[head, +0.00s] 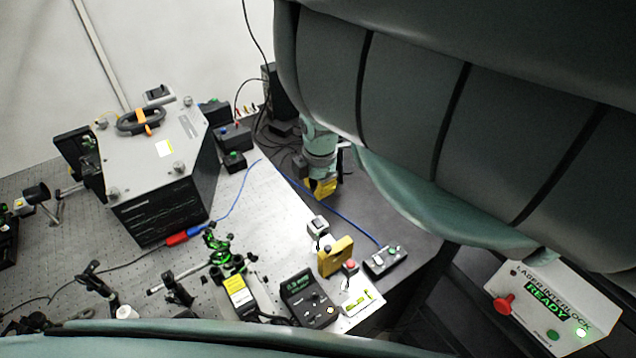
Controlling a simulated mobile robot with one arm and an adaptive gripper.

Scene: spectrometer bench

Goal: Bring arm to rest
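The large grey-green links of my arm fill the upper right of the head view, with another padded part of my body along the bottom edge. Below the upper link, a smaller teal wrist section (318,150) hangs over the dark right part of the bench. The end of my gripper (325,178) is small and partly hidden there. A yellow patch (323,188) shows at its lower end; I cannot tell if it belongs to the gripper or to another thing. The fingers are not clear.
A black-sided box (165,205) stands on the perforated bench (265,215). In front are a green-lit optic mount (218,245), a yellow block (335,257), a meter (308,308) and a small switch box (386,260). A laser interlock box (553,305) reads READY at right.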

